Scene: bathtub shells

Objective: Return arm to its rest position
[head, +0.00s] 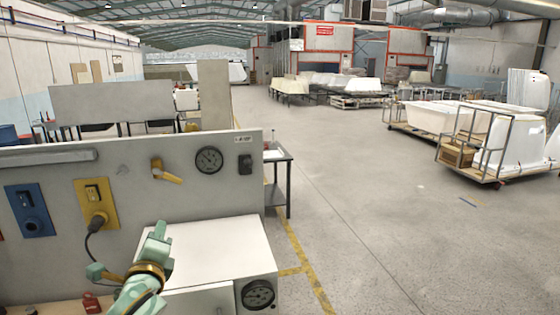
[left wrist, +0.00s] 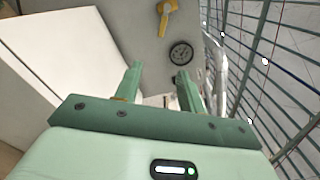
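My left arm comes in at the bottom of the head view. Its pale green left gripper (head: 157,238) is raised in front of the panel, beside the white box. In the left wrist view the two fingers of the left gripper (left wrist: 160,78) stand apart with nothing between them. The yellow valve handle (left wrist: 167,15) and round gauge (left wrist: 181,53) show beyond the fingers there, apart from them. My right gripper is in neither view.
An upright grey panel (head: 130,158) carries a blue plate (head: 30,210), a yellow switch plate (head: 97,203) with a cable, the valve handle (head: 166,172) and the gauge (head: 209,160). A white box (head: 222,245) stands close right. A red object (head: 91,303) lies below. Open floor extends right.

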